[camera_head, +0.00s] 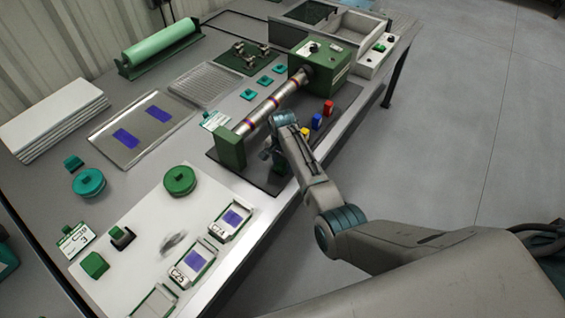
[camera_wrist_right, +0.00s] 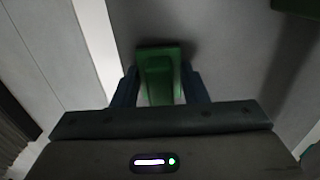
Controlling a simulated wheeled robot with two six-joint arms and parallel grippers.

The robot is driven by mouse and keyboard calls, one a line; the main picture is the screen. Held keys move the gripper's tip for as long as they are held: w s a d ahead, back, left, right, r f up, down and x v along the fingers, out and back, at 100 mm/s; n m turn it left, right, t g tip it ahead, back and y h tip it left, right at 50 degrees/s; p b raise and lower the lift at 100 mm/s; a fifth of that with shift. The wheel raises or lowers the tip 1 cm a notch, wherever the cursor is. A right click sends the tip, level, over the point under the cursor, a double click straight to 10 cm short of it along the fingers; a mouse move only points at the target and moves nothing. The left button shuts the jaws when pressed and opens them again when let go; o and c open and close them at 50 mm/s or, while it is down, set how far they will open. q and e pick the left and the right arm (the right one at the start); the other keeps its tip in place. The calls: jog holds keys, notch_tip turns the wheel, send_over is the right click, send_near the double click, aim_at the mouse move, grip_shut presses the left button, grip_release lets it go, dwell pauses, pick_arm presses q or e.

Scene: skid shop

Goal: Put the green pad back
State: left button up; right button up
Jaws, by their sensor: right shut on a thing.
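My right gripper (camera_head: 272,158) is over the front edge of the dark mat (camera_head: 345,100), just left of the yellow block. In the right wrist view it (camera_wrist_right: 160,90) is shut on the green pad (camera_wrist_right: 158,70), whose raised middle sits between the two blue-grey fingers. A grey surface lies under the pad. I cannot tell whether the pad touches it. In the head view the gripper and arm mostly hide the pad. Yellow (camera_head: 304,132), blue (camera_head: 316,121) and red (camera_head: 328,107) blocks stand in a slanting row on the mat. My left gripper is not in view.
A metal shaft (camera_head: 272,104) runs behind the gripper, between a green machine head (camera_head: 320,62) and a green end block (camera_head: 230,148). Open floor (camera_head: 490,90) is on the right.

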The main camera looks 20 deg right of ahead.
jog(key=shift+f, duration=0.1)
jog(key=o, duration=0.9)
jog(key=shift+o, duration=0.2)
jog(key=shift+r, duration=0.2)
notch_tip(320, 180, up, 12)
jog(key=b, duration=0.1)
jog(key=shift+f, duration=0.1)
